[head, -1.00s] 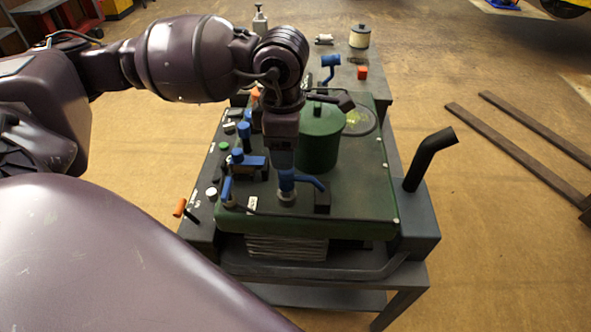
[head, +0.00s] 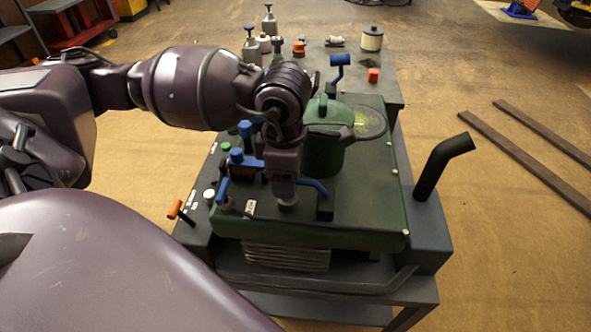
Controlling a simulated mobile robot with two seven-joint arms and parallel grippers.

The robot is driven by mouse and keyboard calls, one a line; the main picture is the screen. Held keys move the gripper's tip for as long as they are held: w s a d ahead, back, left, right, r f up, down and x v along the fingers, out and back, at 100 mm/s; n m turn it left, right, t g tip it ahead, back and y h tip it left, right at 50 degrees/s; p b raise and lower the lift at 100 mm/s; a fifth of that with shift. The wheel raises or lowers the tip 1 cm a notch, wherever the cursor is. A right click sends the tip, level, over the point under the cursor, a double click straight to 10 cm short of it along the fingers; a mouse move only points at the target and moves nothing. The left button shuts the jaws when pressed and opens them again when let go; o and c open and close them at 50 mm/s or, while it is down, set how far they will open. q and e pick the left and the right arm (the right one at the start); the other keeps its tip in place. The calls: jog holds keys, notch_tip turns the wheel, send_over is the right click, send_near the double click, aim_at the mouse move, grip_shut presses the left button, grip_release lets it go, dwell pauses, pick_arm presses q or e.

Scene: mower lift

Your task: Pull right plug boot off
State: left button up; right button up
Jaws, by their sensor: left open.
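The green engine cover (head: 370,207) sits on the grey bench. A blue curved lead (head: 314,184) runs from beside my left gripper to a small black block (head: 325,207) at its right; I take this as the right plug boot's lead. My left gripper (head: 285,195) points straight down over the plug spot, with its jaws open. The boot body is hidden behind it, and a pale metal base (head: 288,206) shows just below. Another blue boot (head: 222,190) stands at the cover's left edge. I cannot tell whether the jaws touch the boot. My right gripper is out of view.
A green round housing (head: 322,150) stands right behind the gripper. A blue-capped post (head: 245,130) and an orange-handled lever (head: 175,209) are at left. A black exhaust pipe (head: 440,165) rises at right. Bottles and a white canister (head: 372,38) stand at the back.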

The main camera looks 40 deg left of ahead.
pick_arm(q)
jog(key=c, duration=0.6)
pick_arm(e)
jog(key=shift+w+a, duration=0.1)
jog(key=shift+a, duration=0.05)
pick_arm(q)
jog(key=shift+r, duration=0.1)
